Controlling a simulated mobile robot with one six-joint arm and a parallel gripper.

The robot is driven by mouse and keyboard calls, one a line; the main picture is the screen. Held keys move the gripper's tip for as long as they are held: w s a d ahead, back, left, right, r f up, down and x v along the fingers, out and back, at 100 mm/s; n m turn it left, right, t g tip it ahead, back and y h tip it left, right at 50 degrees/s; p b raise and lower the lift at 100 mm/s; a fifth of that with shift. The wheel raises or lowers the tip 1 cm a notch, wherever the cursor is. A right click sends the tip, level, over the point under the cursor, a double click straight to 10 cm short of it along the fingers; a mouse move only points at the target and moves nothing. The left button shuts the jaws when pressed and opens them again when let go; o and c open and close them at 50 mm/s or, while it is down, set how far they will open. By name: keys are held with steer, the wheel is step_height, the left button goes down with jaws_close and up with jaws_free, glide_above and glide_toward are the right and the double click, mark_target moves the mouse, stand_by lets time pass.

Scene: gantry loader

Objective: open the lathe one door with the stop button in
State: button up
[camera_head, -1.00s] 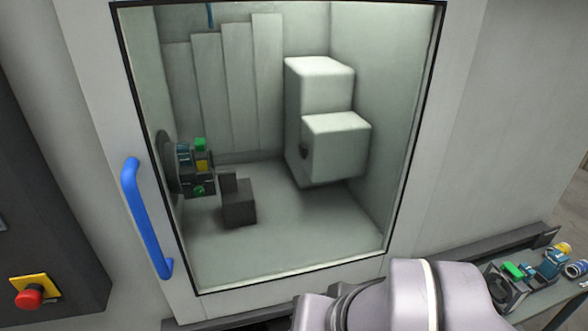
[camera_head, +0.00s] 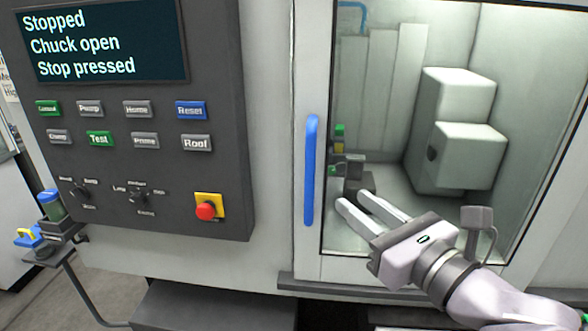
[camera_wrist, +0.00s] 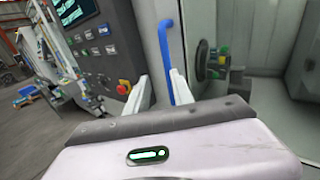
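The lathe door (camera_head: 300,255) has a large window and appears shut. Its blue vertical handle (camera_head: 311,170) is on the door's left side. The red stop button (camera_head: 206,211) sits on a yellow plate on the control panel, left of the door. The panel screen (camera_head: 100,42) reads "Stopped", "Chuck open", "Stop pressed". My gripper (camera_head: 352,202) is open and empty in front of the window, right of the handle, fingers pointing left. In the wrist view the handle (camera_wrist: 166,55) stands beyond and between the open fingertips (camera_wrist: 160,85), apart from them.
Through the window I see the chuck (camera_wrist: 204,60) and a pale block-shaped housing (camera_head: 458,130). A ledge (camera_head: 330,286) runs below the door. A side stand with a small bottle (camera_head: 50,205) is at the far left. Floor shows at the lower left.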

steer(key=p, duration=0.9)
glide_toward(313, 160)
steer(key=w+r, duration=0.1)
steer(key=shift+m, duration=0.3)
steer(key=p+x, duration=0.1)
steer(key=x, duration=0.5)
steer(key=f+p+x, duration=0.1)
steer(key=x, duration=0.2)
steer(key=shift+s+a+p, duration=0.15)
steer(key=shift+a+p, duration=0.1)
steer(key=shift+p, duration=0.05)
steer(key=shift+w+a, duration=0.3)
steer(key=shift+w, duration=0.25)
steer(key=shift+r, duration=0.1)
jaws_close()
